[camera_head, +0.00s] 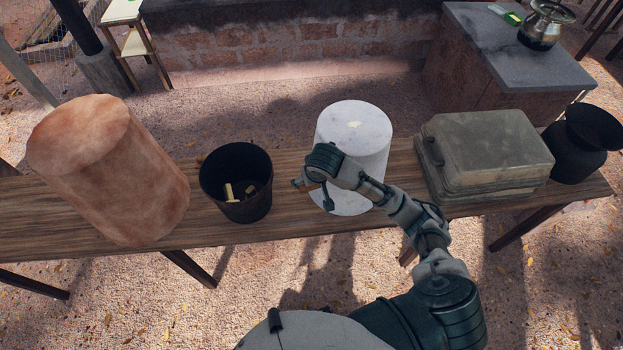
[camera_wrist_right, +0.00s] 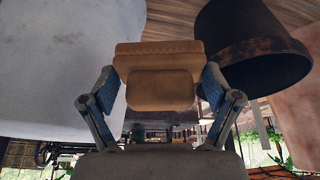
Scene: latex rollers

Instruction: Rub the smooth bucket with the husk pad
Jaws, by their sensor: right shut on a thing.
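A black bucket (camera_head: 237,205) stands upright on the wooden table, with several small yellowish pieces (camera_head: 229,192) inside. Its dark side, with a worn brownish band, shows in the right wrist view (camera_wrist_right: 250,45). My right gripper (camera_head: 298,183) is low between this bucket and a pale grey-white cylinder (camera_head: 353,135). In the right wrist view the gripper (camera_wrist_right: 157,92) is shut on a tan-brown block-shaped husk pad (camera_wrist_right: 157,60). The pad's edge looks near the bucket's side; I cannot tell whether they touch. The pad is mostly hidden in the head view. My left gripper is not in view.
A large pinkish-brown cylinder (camera_head: 108,168) stands left on the table (camera_head: 300,215). A grey-green case (camera_head: 485,150) and a black pot (camera_head: 580,145) stand right. The pale cylinder is close beside my right forearm. Bare table lies in front of the bucket.

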